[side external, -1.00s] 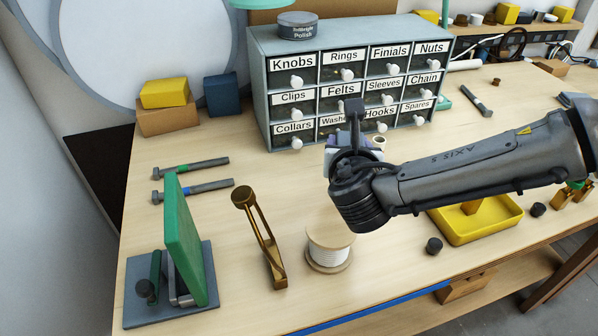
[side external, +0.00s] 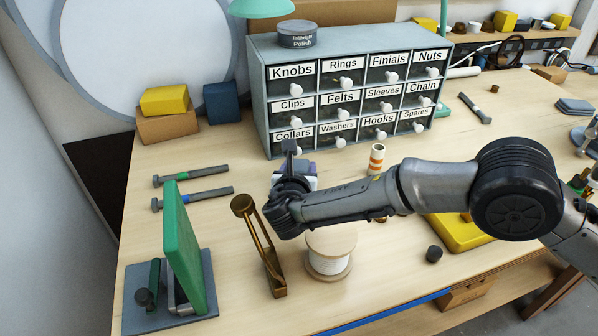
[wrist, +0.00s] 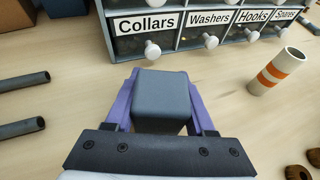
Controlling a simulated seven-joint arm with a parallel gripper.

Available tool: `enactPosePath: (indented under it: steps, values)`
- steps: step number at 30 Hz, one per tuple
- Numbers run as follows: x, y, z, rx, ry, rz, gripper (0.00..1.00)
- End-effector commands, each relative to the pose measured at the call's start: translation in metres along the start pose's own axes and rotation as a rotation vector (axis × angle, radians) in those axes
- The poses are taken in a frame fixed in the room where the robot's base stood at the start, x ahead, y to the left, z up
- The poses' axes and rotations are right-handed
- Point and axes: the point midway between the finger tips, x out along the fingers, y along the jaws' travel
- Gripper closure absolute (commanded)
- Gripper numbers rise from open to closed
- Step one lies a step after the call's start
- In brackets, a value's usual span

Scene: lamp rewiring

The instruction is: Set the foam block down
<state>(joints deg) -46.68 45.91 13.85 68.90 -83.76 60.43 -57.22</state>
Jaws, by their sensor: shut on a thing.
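The foam block (wrist: 162,97) is a blue-grey block with rounded edges, seen in the wrist view. My gripper (wrist: 161,84) is shut on it, with a purple finger on each side. In the side external view my gripper (side external: 299,168) is in front of the Collars and Washers drawers, and my own wrist mostly hides the block. I cannot tell whether the block touches the bench or hangs a little above it.
The drawer cabinet (side external: 342,97) stands just behind. A white-and-orange striped tube (side external: 376,159) is upright to the right. A brass arm piece (side external: 262,240) and a wire spool (side external: 329,255) stand nearer the front.

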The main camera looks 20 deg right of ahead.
Motion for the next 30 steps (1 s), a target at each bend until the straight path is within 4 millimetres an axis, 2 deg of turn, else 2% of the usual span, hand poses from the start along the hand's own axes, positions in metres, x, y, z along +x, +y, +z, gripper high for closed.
enactPosePath:
  steps: [3, 14, 15, 19, 20, 30]
  values:
    - [0.0048, 0.0001, -0.0124, -0.002, -0.001, 0.000, 1.00]
    - [0.0059, 0.0002, -0.0154, -0.001, 0.000, 0.001, 1.00]
    - [0.0059, 0.0002, -0.0154, 0.000, -0.001, 0.001, 0.42]
    - [0.0058, 0.0002, -0.0152, 0.000, -0.001, 0.001, 0.18]
    - [0.0058, 0.0002, -0.0153, 0.000, 0.000, 0.001, 0.15]
    - [0.0044, 0.0002, -0.0119, 0.001, -0.001, 0.001, 0.15]
